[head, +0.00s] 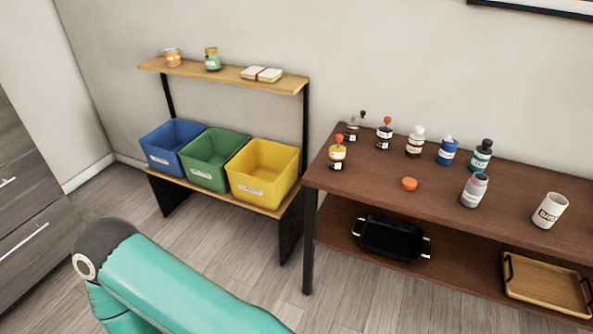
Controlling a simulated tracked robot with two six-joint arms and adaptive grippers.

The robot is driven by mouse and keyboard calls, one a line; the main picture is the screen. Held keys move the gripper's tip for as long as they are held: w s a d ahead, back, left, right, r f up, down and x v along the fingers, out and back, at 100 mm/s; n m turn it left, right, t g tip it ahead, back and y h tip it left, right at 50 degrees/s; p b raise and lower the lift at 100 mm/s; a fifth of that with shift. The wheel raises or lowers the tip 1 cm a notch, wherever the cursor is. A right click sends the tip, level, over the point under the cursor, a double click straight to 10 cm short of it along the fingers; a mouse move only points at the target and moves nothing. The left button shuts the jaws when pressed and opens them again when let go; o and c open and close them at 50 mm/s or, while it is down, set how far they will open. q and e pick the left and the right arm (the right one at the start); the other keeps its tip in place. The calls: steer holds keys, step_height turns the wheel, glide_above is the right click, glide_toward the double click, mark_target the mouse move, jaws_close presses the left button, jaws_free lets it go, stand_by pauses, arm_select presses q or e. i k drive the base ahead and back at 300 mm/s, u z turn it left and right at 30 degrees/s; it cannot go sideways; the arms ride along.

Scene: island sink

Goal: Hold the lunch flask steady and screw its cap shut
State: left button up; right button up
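No thing is clearly marked as the lunch flask. A white cylindrical container (550,210) with a dark-lettered label stands upright at the right of the brown table; it may be the flask, and its top looks uncapped. A small round orange cap-like disc (409,184) lies apart from it, flat on the table's left half. Neither of my grippers is in view; only a teal link of my arm shows at the lower left.
A black pan (391,236) and wooden tray (545,287) sit below. Coloured bins (262,172) stand left.

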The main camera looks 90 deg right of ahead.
mark_target(473, 191)
steer(key=u, duration=1.35)
steer(key=i, duration=0.15)
steer(key=z, duration=3.35)
steer(key=i, duration=0.3)
steer(key=z, duration=2.1)
steer(key=k, duration=0.6)
steer(key=z, duration=0.4)
steer(key=i, duration=1.65)
steer(key=u, duration=0.45)
